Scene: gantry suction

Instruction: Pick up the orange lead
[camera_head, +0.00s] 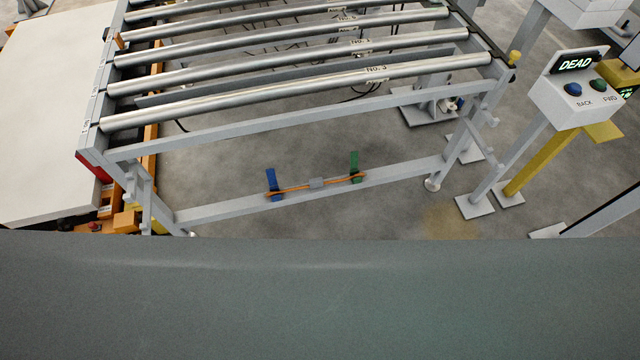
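The orange lead (293,188) lies along the lower crossbar (225,208) of the roller conveyor frame. Its left end is at a blue upright piece (273,184) and its right end is at a green upright piece (354,166). A small grey block (317,183) sits at the middle of the lead. I cannot tell whether the lead's ends are fixed to the blue and green pieces. Neither of my grippers shows in this view.
The conveyor's metal rollers (300,91) stand above and behind the crossbar. A control post with a box reading DEAD (575,62) and two buttons stands at right. A white panel (45,120) is at left. A broad grey-green surface (320,300) fills the foreground.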

